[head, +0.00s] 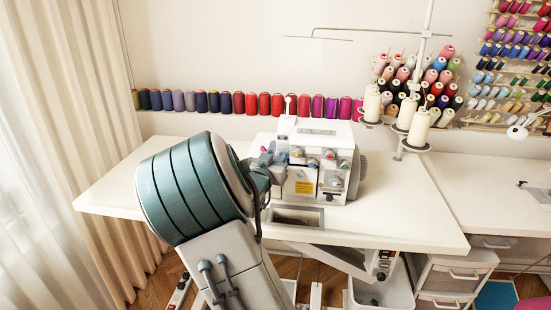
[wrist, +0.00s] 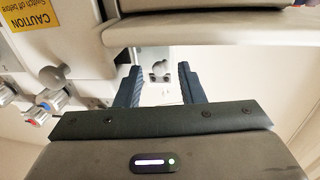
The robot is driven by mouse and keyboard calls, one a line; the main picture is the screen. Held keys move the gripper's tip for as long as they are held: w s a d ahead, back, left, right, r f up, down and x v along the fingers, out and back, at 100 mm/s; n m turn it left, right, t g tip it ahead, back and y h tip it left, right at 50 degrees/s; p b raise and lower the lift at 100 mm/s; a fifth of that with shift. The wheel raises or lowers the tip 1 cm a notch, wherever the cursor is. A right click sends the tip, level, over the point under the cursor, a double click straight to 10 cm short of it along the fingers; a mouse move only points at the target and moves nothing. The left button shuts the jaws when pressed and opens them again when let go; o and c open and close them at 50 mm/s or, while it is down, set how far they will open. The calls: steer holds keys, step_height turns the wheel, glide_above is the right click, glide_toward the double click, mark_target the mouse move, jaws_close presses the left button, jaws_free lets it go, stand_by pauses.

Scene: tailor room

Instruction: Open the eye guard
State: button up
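The white sewing machine (head: 318,165) stands on the table, with colored dials and a yellow caution label on its front. In the wrist view the machine (wrist: 70,45) fills the upper left, with the label (wrist: 35,18) upside down. My gripper (wrist: 158,68) has two dark fingers spread apart, with nothing visibly held. A small metal part with screws (wrist: 160,76) shows between the fingertips, beyond them. I cannot clearly make out the eye guard in either view. In the head view my arm covers the machine's left side and hides the fingertips.
The white table (head: 400,225) has free room right of the machine. A thread stand with white cones (head: 418,128) rises behind it on the right. A row of spools (head: 250,104) lines the wall. A drawer unit (head: 455,275) and an open bin (head: 382,292) are below.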

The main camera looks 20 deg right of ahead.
steer(key=shift+w+d, duration=0.35)
steer(key=shift+w, duration=0.05)
